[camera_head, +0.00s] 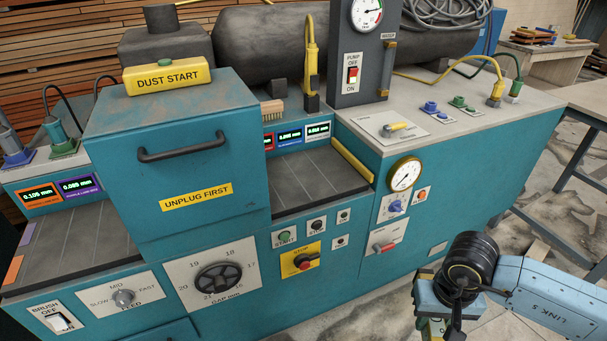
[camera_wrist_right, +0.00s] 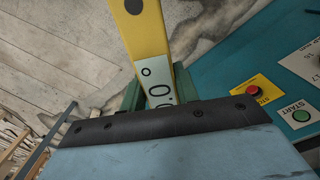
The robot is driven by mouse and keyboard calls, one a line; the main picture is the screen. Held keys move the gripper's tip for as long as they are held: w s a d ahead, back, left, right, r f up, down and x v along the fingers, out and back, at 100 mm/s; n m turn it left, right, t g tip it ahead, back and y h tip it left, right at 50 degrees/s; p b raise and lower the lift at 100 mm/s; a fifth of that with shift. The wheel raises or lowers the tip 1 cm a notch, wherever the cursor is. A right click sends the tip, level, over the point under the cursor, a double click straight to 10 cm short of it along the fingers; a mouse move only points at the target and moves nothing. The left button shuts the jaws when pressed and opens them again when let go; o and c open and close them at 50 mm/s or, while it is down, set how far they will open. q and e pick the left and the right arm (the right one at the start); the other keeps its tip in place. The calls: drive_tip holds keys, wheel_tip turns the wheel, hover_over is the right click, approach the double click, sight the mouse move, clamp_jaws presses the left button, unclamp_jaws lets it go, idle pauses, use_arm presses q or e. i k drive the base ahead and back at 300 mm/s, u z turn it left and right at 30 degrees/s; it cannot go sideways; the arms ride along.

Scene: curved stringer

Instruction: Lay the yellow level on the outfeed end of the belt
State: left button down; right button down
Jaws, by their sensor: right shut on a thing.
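The yellow level (camera_wrist_right: 147,40) is held in my right gripper (camera_wrist_right: 158,92), between its green fingers in the right wrist view. It points away from the wrist over the floor, with a pale label near the fingers. In the head view my right gripper (camera_head: 436,326) is low at the right, in front of the teal machine and apart from it; the level is mostly hidden or cut off there. The dark belt shows on both sides of the hood: a right stretch (camera_head: 318,182) and a left stretch (camera_head: 75,245). My left gripper is out of view.
A yellow strip (camera_head: 352,160) edges the right belt stretch. The teal hood (camera_head: 185,165) stands between the belt stretches. A wooden brush (camera_head: 272,109) lies behind the right stretch. The right belt stretch looks clear.

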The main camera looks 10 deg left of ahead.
sight(296, 177)
drive_tip(key=u, duration=0.8)
drive_tip(key=i, duration=1)
